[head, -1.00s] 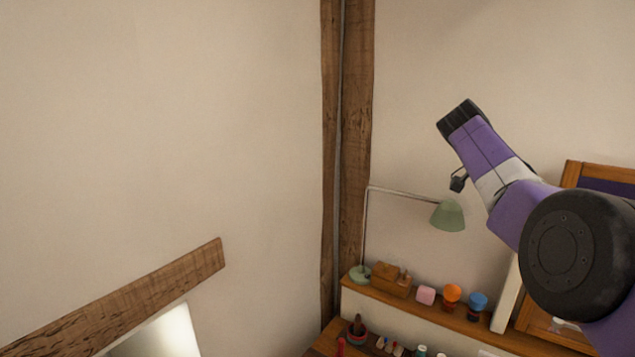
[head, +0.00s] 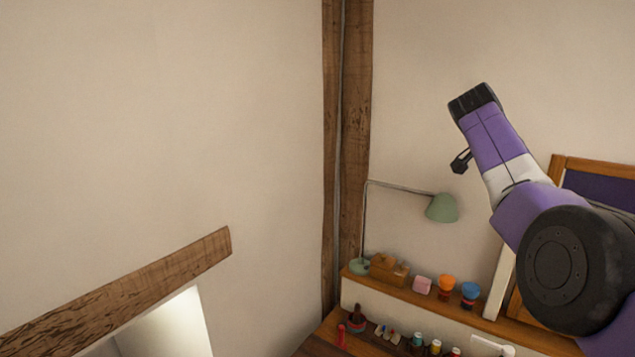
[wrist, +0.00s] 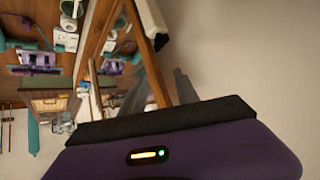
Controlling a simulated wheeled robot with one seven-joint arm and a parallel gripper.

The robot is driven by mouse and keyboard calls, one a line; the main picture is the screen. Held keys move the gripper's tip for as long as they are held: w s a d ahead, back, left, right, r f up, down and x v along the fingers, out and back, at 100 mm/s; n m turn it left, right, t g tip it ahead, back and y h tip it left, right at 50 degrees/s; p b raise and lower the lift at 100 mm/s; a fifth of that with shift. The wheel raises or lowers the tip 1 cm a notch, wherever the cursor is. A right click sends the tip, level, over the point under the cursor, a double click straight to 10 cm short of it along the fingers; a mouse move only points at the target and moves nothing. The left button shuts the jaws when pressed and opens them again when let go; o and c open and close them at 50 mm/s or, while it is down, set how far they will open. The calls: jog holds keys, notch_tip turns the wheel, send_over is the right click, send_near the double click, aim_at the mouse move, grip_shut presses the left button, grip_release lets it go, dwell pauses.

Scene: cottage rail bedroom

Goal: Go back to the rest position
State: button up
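My gripper (head: 474,101) is at the upper end of my raised purple and white arm, in the right half of the head view. Its dark end points up and a little left, in front of the bare wall and clear of the shelf. In the wrist view my purple gripper body with a black edge (wrist: 165,119) fills the bottom. Nothing held is visible.
A green lamp (head: 441,208) stands on a wooden shelf (head: 404,293) with a wooden box (head: 388,270), a pink block (head: 422,285) and orange and blue-topped jars. A wood-framed panel (head: 603,172) is behind my arm. The left wall is clear above a beam (head: 130,294).

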jog(key=w+a+f+n+t+y, duration=0.1)
jog(key=w+a+f+n+t, duration=0.1)
jog(key=w+f+n+t, duration=0.3)
jog(key=w+a+f+n+t, duration=0.1)
jog(key=w+f+n+t, duration=0.15)
jog(key=f, duration=0.45)
jog(key=s+a+f+n+t+y+b, duration=0.25)
jog(key=s+a+f+n+t, duration=0.4)
jog(key=s+f, duration=0.65)
jog(key=s+a+f+g+y, duration=0.1)
jog(key=s+a, duration=0.3)
jog(key=s, duration=1.4)
jog(key=s+a+f+n+g+y+b, duration=0.1)
jog(key=s+a+f, duration=0.3)
jog(key=s, duration=1.5)
jog(key=s+a+f+y+b, duration=0.1)
jog(key=s+a+f+y, duration=0.2)
jog(key=s, duration=1.6)
jog(key=a, duration=0.3)
jog(key=shift+a+n+g, duration=0.25)
jog(key=shift+n+g, duration=0.05)
jog(key=shift+g, duration=0.1)
jog(key=shift+s+f, duration=0.1)
